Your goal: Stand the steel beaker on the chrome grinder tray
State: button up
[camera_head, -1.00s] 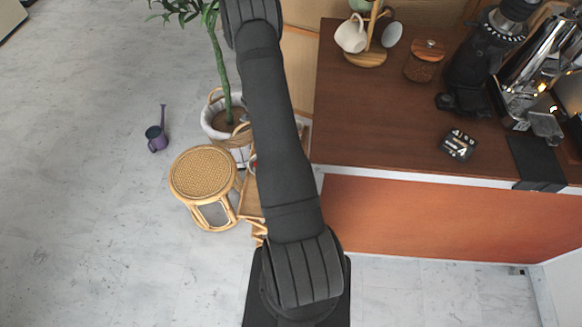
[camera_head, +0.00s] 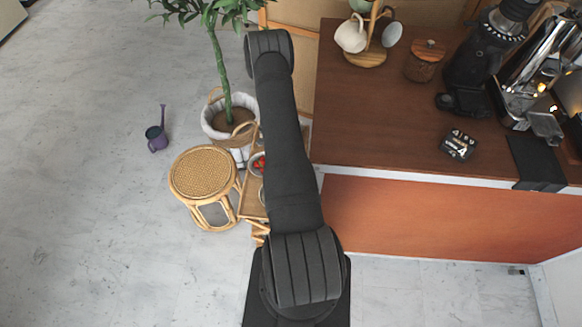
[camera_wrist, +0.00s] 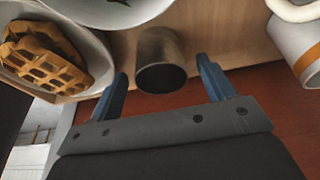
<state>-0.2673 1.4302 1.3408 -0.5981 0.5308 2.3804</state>
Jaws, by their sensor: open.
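The steel beaker (camera_wrist: 160,48) shows in the wrist view, its dark open mouth facing the camera. My gripper (camera_wrist: 162,66) is open, with one blue finger on each side of the beaker and a gap on both sides. I cannot tell whether the fingertips reach along it. In the head view my gripper and the beaker are not visible. The dark grinder (camera_head: 472,68) stands on the brown counter at the right. A shiny metal piece (camera_head: 545,127) juts out near it, but I cannot tell whether this is the grinder tray.
Around the beaker are a bowl with waffles (camera_wrist: 45,62), a white bowl (camera_wrist: 105,12) and a patterned mug (camera_wrist: 300,45). A plant and a stool (camera_head: 204,172) stand left.

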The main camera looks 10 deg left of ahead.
jog(key=x, duration=0.3)
jog(key=shift+d+f, duration=0.1)
jog(key=c, duration=1.2)
jog(key=shift+o, duration=0.2)
